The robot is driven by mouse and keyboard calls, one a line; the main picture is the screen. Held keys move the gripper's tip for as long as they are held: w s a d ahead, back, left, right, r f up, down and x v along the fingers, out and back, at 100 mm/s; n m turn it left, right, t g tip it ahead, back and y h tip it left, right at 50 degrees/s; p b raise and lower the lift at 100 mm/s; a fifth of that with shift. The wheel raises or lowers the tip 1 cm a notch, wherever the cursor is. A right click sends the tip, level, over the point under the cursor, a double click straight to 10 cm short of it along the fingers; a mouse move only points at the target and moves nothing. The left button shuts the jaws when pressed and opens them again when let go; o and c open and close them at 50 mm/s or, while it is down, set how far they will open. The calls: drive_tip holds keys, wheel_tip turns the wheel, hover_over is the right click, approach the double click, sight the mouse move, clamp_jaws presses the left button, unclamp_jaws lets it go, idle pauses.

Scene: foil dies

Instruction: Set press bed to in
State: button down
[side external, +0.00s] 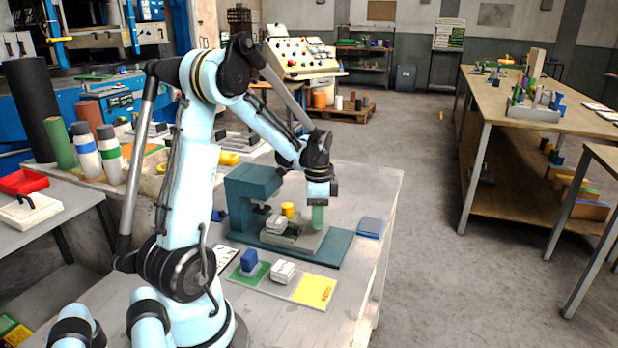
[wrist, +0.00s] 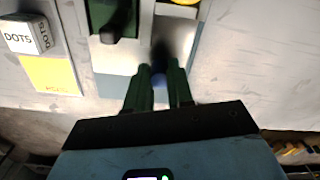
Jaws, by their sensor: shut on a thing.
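The teal press (side external: 252,190) stands on a teal base plate (side external: 335,250). Its grey press bed (side external: 315,240) lies on the plate, largely out from under the press head; it also shows in the wrist view (wrist: 178,35). The bed carries a green die (wrist: 112,15) with a dark knob, a light block (side external: 275,223) and a yellow round piece (side external: 288,208). My gripper (side external: 318,224) is down at the bed's outer end. In the wrist view its green fingers (wrist: 158,75) are shut on a blue knob (wrist: 158,81), partly hidden between them.
A card with green and yellow fields (side external: 315,291) lies beside the press, bearing a blue block (side external: 249,260) and a white DOTS block (side external: 283,271). A blue-grey pad (side external: 370,227) lies near the table's right edge. The table (side external: 372,185) behind the press is clear.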

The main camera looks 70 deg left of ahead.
drive_tip(key=shift+s+a, duration=0.15)
drive_tip(key=c, duration=1)
unclamp_jaws()
drive_tip(key=shift+r, duration=0.15)
wheel_tip(320, 180, up, 12)
drive_tip(key=shift+f, duration=0.1)
